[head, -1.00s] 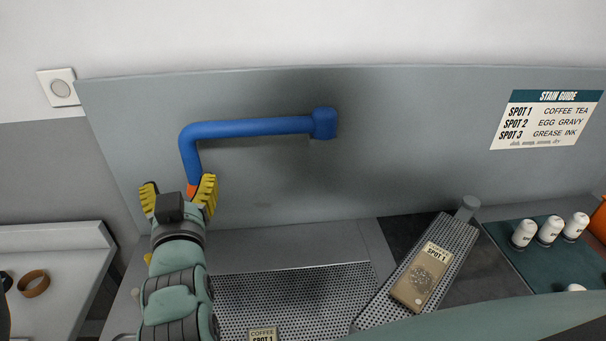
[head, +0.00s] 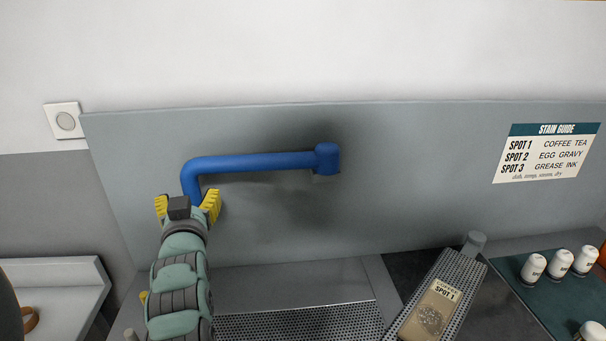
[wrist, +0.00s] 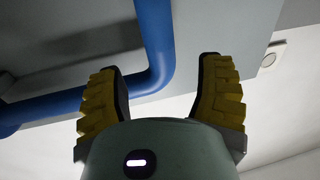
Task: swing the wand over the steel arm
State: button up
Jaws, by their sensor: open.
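The blue wand (head: 255,163) is a bent tube on the grey back panel. It runs left from a round pivot (head: 326,158) and bends down at its left end. My gripper (head: 187,203) is open at that bent end, with a yellow finger on each side; it hides the wand's tip. In the wrist view the wand (wrist: 154,35) shows between the two spread fingers, its bend passing behind the left one. I cannot tell whether they touch it. The steel arm (head: 464,268) is a perforated sloping board at lower right, carrying a tan cloth labelled SPOT 1 (head: 430,312).
A perforated steel plate (head: 300,325) lies below the wand. White bottles (head: 559,262) stand on a green mat at right. A stain guide (head: 547,153) hangs on the panel. A white tray (head: 60,285) is at left. The panel between wand and steel arm is clear.

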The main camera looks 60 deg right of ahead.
aim_at(189, 189)
jog(key=p+x, duration=0.1)
jog(key=x, duration=0.2)
jog(key=shift+w+r, duration=0.15)
jog(key=shift+w, duration=0.05)
jog(key=shift+p+x, duration=0.45)
jog(key=shift+x, duration=0.85)
jog(key=shift+o, duration=0.2)
jog(key=shift+s+f, duration=0.1)
jog(key=shift+f, duration=0.1)
grip_shut()
